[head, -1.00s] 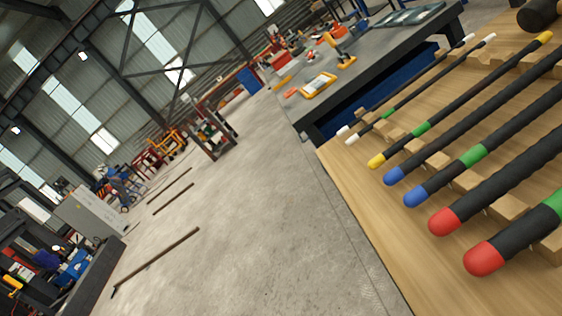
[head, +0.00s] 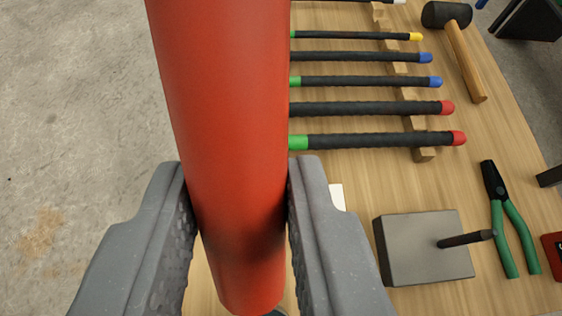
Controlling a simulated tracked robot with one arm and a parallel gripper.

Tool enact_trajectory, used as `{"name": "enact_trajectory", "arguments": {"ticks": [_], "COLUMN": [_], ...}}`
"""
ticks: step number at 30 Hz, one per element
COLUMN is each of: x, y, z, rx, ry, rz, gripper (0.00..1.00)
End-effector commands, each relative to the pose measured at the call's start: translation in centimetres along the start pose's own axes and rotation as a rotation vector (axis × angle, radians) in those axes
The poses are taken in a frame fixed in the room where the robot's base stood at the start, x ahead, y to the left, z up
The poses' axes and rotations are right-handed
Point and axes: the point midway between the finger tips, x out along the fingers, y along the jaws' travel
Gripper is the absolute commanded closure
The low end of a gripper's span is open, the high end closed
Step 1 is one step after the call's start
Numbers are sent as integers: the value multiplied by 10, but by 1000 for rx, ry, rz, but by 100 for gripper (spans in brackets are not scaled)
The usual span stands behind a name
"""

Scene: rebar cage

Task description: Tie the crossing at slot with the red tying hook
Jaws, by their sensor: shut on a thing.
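My gripper (head: 240,215) is in the head view, its two grey fingers on either side of a thick red handle. It is shut on this handle, which I take to be the red tying hook (head: 225,90). The handle stands large and close to the camera, running from the top edge down between the fingers. Its lower end shows just below the fingers, over the wooden bench. The hook part is not visible. No rebar crossing and no slot can be made out in this view.
A wooden bench (head: 370,185) holds several dark bars with coloured ends (head: 372,108) on notched wood strips. To the right are a mallet (head: 463,45), a grey block with a rod (head: 420,262) and green-handled pliers (head: 507,215). Bare concrete floor (head: 80,110) lies left.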

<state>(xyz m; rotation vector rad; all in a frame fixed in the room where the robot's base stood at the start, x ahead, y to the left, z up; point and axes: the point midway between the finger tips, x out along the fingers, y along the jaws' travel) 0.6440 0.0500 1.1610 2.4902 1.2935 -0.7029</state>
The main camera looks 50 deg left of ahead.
Motion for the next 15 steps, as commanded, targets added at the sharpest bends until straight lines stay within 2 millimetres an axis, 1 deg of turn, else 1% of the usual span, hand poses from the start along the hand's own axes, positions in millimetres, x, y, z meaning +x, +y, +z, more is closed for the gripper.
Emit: {"name": "enact_trajectory", "arguments": {"ticks": [6, 14, 15], "x": [-4, -2, 1], "y": [5, 3, 3], "z": [3, 6, 9], "rx": [6, 4, 4], "ry": [-1, 1, 1], "rz": [10, 12, 10], "gripper": [98, 98, 98]}}
